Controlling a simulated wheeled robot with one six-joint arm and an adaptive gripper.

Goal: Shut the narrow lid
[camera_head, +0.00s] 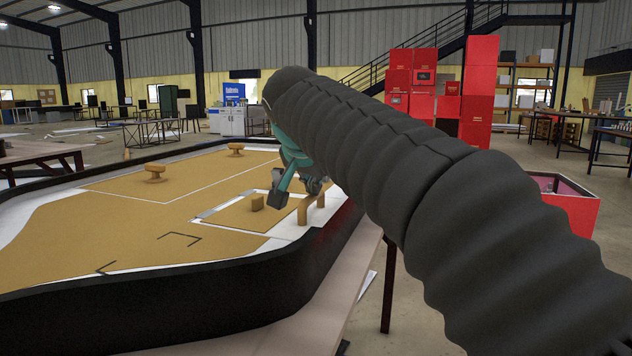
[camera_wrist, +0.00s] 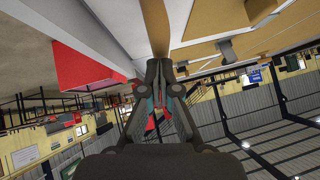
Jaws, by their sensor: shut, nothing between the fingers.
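The narrow lid seems to be the small tan panel (camera_head: 235,214) in a white outline on the lightbox (camera_head: 120,235); it looks flat, but I cannot tell its angle. A small wooden block (camera_head: 257,202) sits on it. Wooden posts (camera_head: 303,211) stand near the box's right edge. My gripper (camera_head: 296,190) is low over that edge, partly hidden by my arm. In the wrist view my gripper (camera_wrist: 164,68) is shut and empty, with a wooden piece (camera_wrist: 158,25) just beyond its fingertips; contact is unclear.
The lightbox has a raised black rim (camera_head: 180,305). Two wooden knobs stand on its larger tan area, one at the left (camera_head: 155,172) and one farther back (camera_head: 236,150). A red bin (camera_head: 568,200) stands at the right, off the table.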

